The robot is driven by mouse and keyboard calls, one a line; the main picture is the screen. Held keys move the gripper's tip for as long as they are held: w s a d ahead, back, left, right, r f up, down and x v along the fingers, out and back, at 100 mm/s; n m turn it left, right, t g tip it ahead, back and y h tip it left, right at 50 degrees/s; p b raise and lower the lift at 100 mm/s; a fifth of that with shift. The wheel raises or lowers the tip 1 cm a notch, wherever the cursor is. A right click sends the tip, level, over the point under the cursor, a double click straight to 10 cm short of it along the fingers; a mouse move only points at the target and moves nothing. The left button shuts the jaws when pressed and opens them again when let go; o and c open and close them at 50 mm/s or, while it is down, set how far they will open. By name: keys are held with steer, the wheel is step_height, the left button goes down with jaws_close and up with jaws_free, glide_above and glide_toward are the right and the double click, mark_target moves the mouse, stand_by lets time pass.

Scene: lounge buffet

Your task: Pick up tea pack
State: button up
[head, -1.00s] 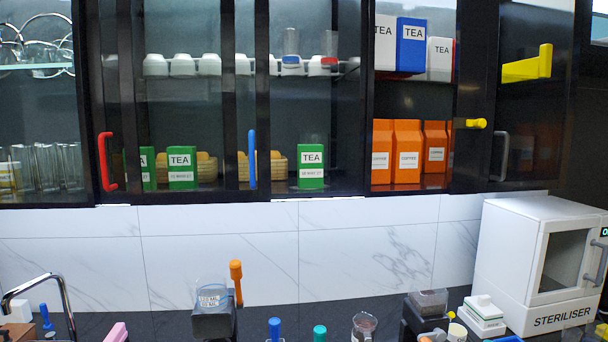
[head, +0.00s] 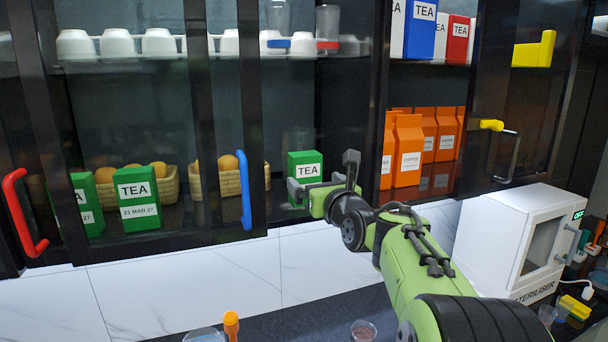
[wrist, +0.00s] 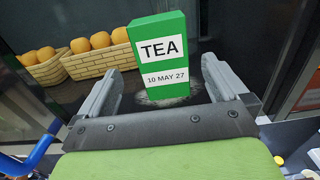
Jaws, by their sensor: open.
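A green tea pack (head: 304,160) stands upright on the lower cabinet shelf, right of the bread baskets. In the wrist view the tea pack (wrist: 168,27) shows a white TEA label and the date 10 MAY 27. My gripper (head: 320,178) is in front of it, covering its lower part in the head view. In the wrist view my gripper (wrist: 160,72) is open, one finger on each side of the pack's lower part. A gap shows between each finger and the pack. Two more green tea packs (head: 138,200) stand further left.
Wicker baskets (head: 230,183) with round orange-brown items stand left of the pack. Orange coffee packs (head: 407,160) stand to the right past a dark frame post. Blue handle (head: 244,190) and red handle (head: 22,215) stick out from the cabinet front.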

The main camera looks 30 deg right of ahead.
mark_target(302, 172)
steer(key=p+x, duration=0.3)
steer(key=x, duration=0.7)
steer(key=shift+d+f, duration=0.1)
steer(key=shift+d, duration=0.05)
steer(key=shift+w+f, duration=0.1)
steer(key=shift+w, duration=0.05)
steer(key=shift+s, duration=0.3)
steer(key=c, duration=1)
step_height(302, 172, up, 10)
steer(key=shift+w, duration=0.1)
